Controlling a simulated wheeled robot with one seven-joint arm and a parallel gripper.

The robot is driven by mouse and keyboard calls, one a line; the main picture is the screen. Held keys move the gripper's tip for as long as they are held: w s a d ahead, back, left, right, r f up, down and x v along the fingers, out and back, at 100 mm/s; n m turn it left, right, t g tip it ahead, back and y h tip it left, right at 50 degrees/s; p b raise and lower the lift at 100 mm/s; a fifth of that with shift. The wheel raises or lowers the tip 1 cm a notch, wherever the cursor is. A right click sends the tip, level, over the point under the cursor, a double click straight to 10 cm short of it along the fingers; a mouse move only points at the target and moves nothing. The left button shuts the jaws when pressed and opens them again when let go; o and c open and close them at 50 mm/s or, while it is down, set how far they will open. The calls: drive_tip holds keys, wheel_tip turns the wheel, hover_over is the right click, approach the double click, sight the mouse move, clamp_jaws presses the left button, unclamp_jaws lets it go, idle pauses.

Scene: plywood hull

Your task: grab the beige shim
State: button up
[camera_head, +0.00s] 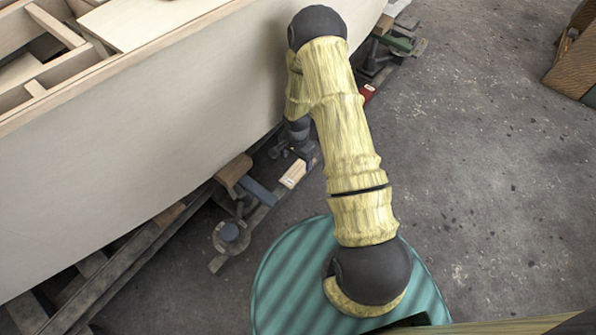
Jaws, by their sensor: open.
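A small pale beige block, which looks like the shim (293,174), lies low beside the hull, on or near the dark support beam. My gripper (299,153) points down close to the hull wall, just above the shim in the picture. It is open. Its fingers are small and dark here, partly lost against the dark supports. I cannot tell whether they touch the shim or how high above it they are. I see nothing held.
The pale plywood hull (150,130) rises along the left, close to my arm. A brown block (234,170) and a round metal fitting (229,232) sit along the support beam. A red item (368,93) lies right of my arm. The concrete floor at right is mostly clear.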

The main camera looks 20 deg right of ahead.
sight(298, 170)
drive_tip(key=shift+f, duration=0.25)
drive_tip(key=f+b, duration=0.4)
drive_tip(key=f, duration=0.1)
drive_tip(key=shift+d+f, duration=0.15)
drive_tip(key=shift+d, duration=0.1)
idle(0.5)
drive_tip(key=c, duration=1)
